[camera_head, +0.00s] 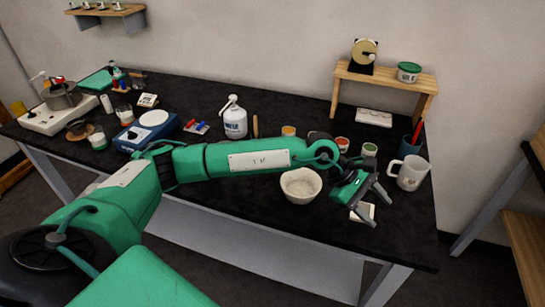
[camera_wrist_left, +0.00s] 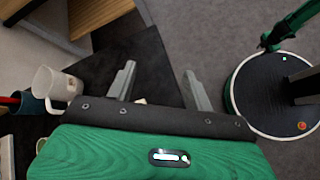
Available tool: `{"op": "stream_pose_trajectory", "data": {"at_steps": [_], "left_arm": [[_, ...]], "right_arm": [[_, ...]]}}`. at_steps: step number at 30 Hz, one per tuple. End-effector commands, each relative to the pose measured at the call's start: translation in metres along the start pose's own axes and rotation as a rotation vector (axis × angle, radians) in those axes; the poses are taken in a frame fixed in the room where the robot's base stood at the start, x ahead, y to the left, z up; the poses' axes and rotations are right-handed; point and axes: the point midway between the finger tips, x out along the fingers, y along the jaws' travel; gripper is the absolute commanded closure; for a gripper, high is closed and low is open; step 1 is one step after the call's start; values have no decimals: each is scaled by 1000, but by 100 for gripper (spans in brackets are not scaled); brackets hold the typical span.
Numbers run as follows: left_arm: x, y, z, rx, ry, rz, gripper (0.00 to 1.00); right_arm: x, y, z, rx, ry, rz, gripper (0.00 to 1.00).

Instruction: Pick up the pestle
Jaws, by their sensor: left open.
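No pestle can be made out for certain. A slim tan stick (camera_head: 255,126), possibly the pestle, shows beside the white bottle, its lower part hidden by my left arm. A white bowl (camera_head: 300,186), which looks like a mortar, stands on the black table in front of my forearm; no pestle shows in it. My left gripper (camera_head: 378,206) is open and empty, to the right of the bowl near the table's front edge. In the left wrist view its open fingers (camera_wrist_left: 159,73) have nothing between them. My right gripper is not in view.
A white mug (camera_head: 410,173) stands right of my left gripper, also seen in the wrist view (camera_wrist_left: 55,84). A small white item (camera_head: 363,211) lies under the gripper. Behind are small jars (camera_head: 342,144), a wooden riser (camera_head: 385,77) and a white bottle (camera_head: 235,120).

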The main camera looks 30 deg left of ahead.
Motion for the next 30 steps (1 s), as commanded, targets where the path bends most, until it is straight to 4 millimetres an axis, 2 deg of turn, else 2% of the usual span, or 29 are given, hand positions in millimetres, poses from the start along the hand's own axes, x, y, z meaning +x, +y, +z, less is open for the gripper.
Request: {"op": "stream_pose_trajectory", "data": {"at_steps": [1, 3, 5, 7, 9, 12, 15, 18, 20, 30], "left_arm": [[-18, 8, -28, 73, 130, -35, 48], [-45, 15, -67, 160, 311, -99, 48], [-76, 22, -99, 219, 464, -157, 48], [-116, 30, -132, 264, 635, -228, 48], [-158, 36, -157, 288, 786, -294, 48], [-211, 42, -181, 293, 954, -375, 48], [-247, 44, -193, 285, 1058, -431, 48], [-265, 44, -199, 276, 1108, -460, 48], [-267, 42, -204, 274, 1118, -468, 48], [-245, 29, -259, 273, 1116, -470, 48]], "right_arm": [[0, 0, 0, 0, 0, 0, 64], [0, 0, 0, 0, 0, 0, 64], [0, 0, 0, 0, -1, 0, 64], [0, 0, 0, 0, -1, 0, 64], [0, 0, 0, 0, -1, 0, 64], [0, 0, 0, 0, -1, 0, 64], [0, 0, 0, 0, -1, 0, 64], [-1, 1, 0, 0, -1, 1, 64], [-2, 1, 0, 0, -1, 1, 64], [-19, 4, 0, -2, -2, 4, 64]]}}
